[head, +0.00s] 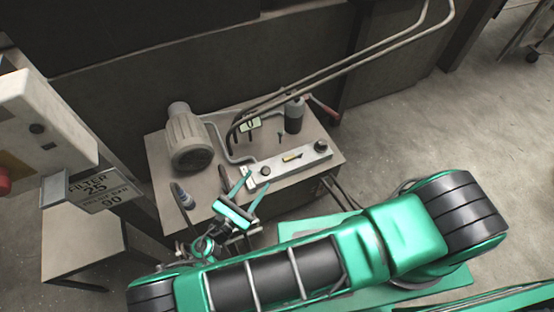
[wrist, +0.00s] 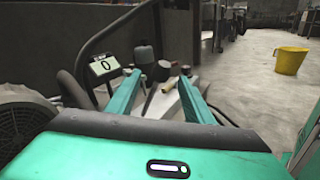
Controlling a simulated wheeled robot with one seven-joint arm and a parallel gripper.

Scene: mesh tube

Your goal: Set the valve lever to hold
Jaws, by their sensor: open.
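A light grey valve block (head: 262,176) lies along the front of the bench. I cannot tell for sure which part is the valve lever or read any marking for hold.
A grey motor (head: 187,140) stands at the bench's left. A display reading 0 (wrist: 104,66) stands behind the block, near dark hoses (head: 262,104). A dark cylinder (head: 293,117) and red-ended handle (head: 324,106) are at the back right. A sign (head: 98,190) hangs at left.

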